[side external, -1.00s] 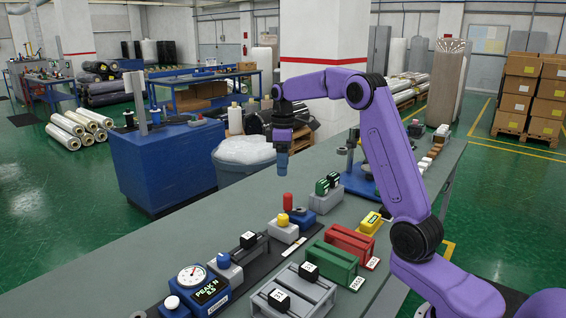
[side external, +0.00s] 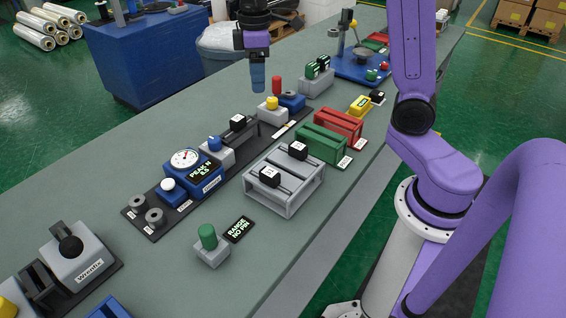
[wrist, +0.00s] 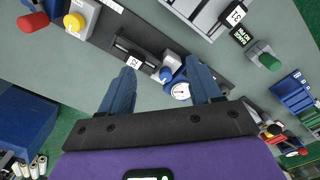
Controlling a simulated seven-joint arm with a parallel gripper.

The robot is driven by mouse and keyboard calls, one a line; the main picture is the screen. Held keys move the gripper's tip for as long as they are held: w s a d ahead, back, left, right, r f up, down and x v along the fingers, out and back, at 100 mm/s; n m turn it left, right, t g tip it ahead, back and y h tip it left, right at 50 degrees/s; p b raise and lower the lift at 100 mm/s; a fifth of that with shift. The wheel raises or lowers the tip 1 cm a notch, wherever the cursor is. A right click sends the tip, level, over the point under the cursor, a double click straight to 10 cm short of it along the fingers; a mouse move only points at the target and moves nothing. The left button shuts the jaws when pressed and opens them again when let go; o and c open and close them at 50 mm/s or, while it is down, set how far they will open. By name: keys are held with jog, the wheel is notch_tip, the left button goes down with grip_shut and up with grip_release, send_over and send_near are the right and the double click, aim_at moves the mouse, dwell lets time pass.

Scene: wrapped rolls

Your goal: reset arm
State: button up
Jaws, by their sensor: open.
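My purple arm reaches over the grey bench (side external: 110,190), and my gripper (side external: 258,88) hangs fingers-down above it, just left of a red knob (side external: 276,84). In the wrist view, its two blue fingers (wrist: 162,70) are apart with nothing held between them. A round dial gauge (wrist: 181,92) shows beyond and between the fingers. In the side view, that gauge (side external: 185,158) sits on a blue unit whose display reads "PEAK N". The upper part of my arm is cut off by the top of the side view.
A black strip (side external: 148,232) carries the gauge and several knobbed blocks, including a yellow knob (side external: 271,103). Grey (side external: 290,200), green (side external: 325,148) and red (side external: 340,122) fixtures stand to the right. A green-capped block (side external: 210,252) stands nearer. The bench's left side is mostly clear.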

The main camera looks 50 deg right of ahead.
jog(key=s+a+f+n, duration=0.1)
jog(key=s+a, duration=0.2)
jog(key=s, duration=0.4)
jog(key=s+a+f+n, duration=0.1)
jog(key=s+a, duration=0.2)
jog(key=s, duration=0.4)
jog(key=s+d+f, duration=0.1)
jog(key=s, duration=0.6)
jog(key=s+d+f+n, duration=0.1)
jog(key=s+f, duration=0.1)
jog(key=s, duration=0.5)
jog(key=shift+f+n, duration=0.3)
